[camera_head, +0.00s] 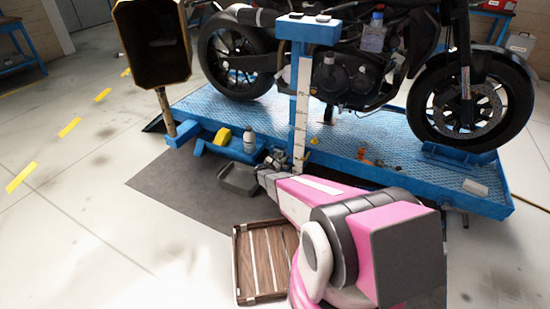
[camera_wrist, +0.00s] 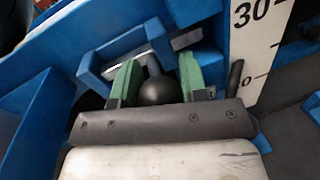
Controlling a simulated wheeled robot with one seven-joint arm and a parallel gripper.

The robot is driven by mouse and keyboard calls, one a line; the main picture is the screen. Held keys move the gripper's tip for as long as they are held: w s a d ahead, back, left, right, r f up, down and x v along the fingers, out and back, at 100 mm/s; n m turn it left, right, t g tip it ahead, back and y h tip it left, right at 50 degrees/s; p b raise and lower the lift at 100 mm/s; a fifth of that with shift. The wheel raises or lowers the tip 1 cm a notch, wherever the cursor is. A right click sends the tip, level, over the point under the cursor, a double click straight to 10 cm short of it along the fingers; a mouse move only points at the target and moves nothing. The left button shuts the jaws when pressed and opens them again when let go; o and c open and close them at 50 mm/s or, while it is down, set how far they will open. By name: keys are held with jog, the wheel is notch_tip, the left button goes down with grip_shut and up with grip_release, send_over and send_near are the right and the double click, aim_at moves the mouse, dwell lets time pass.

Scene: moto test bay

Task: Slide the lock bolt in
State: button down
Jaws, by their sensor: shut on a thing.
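The lock bolt is a grey metal bar (camera_wrist: 185,41) in a blue bracket (camera_wrist: 120,45) in the wrist view. A short stem joins it to a round black knob (camera_wrist: 160,91). My gripper (camera_wrist: 157,80) has two green finger pads, one on each side of the knob and stem. It is shut on the lock bolt by this handle. In the head view my gripper (camera_head: 272,160) is low at the near edge of the blue lift, at the foot of the post. The bolt is too small to make out there. How far the bar reaches into the bracket is partly hidden.
A blue post with a white scale (camera_head: 301,110) stands right beside my gripper. A motorcycle (camera_head: 350,75) stands on the blue lift platform (camera_head: 200,104). A blue tray with a bottle (camera_head: 249,141) is left of my gripper. A wooden crate (camera_head: 238,265) lies on the floor.

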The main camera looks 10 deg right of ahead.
jog(key=shift+s+d, duration=0.5)
jog(key=shift+d, duration=0.15)
jog(key=c, duration=0.7)
grip_release()
jog(key=shift+d, duration=0.1)
jog(key=v, duration=1.1)
jog(key=shift+d+r, duration=0.1)
